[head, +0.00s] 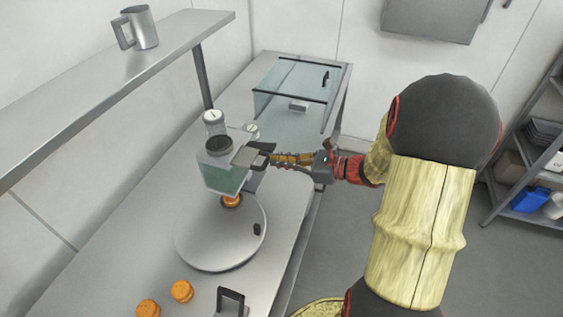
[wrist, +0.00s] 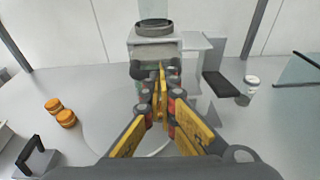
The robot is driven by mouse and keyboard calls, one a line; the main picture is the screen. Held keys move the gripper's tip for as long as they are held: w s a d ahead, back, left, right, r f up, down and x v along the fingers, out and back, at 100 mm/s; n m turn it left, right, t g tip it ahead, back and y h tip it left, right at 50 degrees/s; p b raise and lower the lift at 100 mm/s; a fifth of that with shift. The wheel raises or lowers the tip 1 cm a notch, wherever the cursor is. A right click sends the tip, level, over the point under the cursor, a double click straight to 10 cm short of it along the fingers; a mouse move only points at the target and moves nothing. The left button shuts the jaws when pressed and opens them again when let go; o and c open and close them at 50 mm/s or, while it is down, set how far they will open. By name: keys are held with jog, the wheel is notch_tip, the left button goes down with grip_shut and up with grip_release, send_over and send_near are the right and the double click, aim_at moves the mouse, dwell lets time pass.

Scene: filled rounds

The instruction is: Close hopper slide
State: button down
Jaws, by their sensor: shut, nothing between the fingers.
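The hopper (head: 221,178) is a clear-sided box with greenish contents and a dark ring on top. It stands over a round grey turntable (head: 195,245). Its slide, a grey plate (head: 246,156) with a dark handle (head: 263,148), sticks out from the hopper's right side. My gripper (head: 274,158) is shut and empty, close to the handle.
An orange filled round (head: 231,201) sits on the turntable under the hopper. Two more rounds (head: 181,291) lie at the front. White-lidded jars (head: 212,118) stand by the hopper. A glass case (head: 292,85) is at the back; a shelf (head: 110,80) runs along the left.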

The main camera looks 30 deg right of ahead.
aim_at(252, 156)
jog(key=x, duration=0.3)
jog(key=r+x, duration=0.1)
jog(key=x, duration=0.1)
jog(key=shift+w+a+r, duration=0.1)
jog(key=shift+w+a, duration=0.25)
jog(key=shift+w, duration=0.05)
jog(key=shift+p, duration=0.3)
